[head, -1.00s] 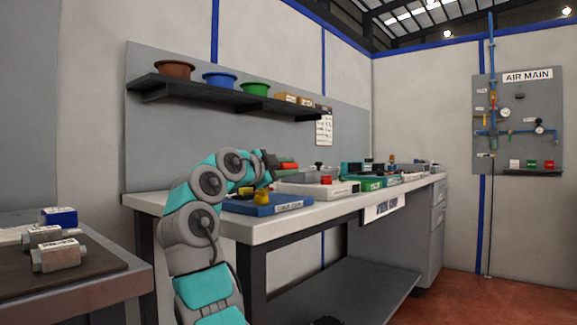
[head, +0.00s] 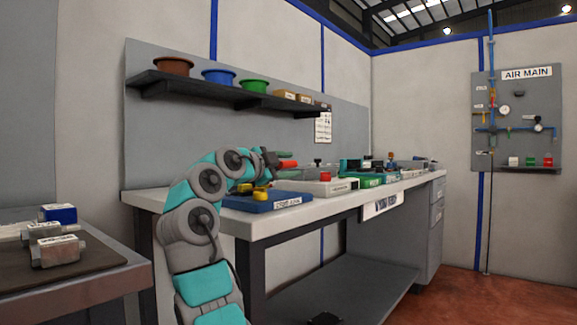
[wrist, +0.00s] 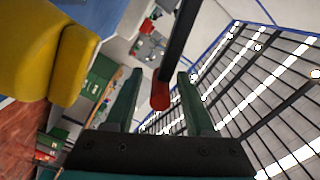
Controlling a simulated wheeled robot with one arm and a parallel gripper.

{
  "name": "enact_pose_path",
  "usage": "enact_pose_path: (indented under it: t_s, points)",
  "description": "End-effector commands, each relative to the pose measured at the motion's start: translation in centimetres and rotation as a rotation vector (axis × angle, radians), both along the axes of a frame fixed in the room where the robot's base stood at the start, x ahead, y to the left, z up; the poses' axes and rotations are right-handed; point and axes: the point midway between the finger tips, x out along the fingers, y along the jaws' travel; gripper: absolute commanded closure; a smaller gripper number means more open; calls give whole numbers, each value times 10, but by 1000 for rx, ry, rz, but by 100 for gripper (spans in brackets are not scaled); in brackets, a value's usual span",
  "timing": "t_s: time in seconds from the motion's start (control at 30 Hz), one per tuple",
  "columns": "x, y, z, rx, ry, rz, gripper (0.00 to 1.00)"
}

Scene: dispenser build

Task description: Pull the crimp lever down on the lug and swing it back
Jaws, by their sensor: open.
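The crimp lever is a dark bar with a red end (wrist: 160,95). In the wrist view its red end lies between the two fingers of my gripper (wrist: 160,76), with visible gaps on both sides. My gripper is open. In the head view the gripper (head: 271,158) is above the blue crimp base (head: 268,203), beside a red handle (head: 287,164). Yellow parts (head: 261,192) sit on the base, and a large yellow block (wrist: 50,55) shows at left in the wrist view. The lug cannot be made out.
The base stands on a pale workbench (head: 268,225). A white box with a red button (head: 325,185) and green units (head: 375,180) stand to its right. A shelf (head: 235,97) with bowls hangs above. A side table (head: 90,285) is at left.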

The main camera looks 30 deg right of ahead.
Motion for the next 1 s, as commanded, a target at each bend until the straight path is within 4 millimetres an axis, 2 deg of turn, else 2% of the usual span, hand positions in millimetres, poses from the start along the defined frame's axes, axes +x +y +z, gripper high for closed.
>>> enact_pose_path:
  t_s: [0.17,0.53,0.6,0.77,1.0]
  points:
    - [0,0,7,0,0,0,45]
    - [-1,1,38,0,1,0,45]
    - [-10,4,32,0,-1,1,45]
    - [-28,11,34,-1,-3,0,45]
    - [-69,25,35,1,-3,-1,45]
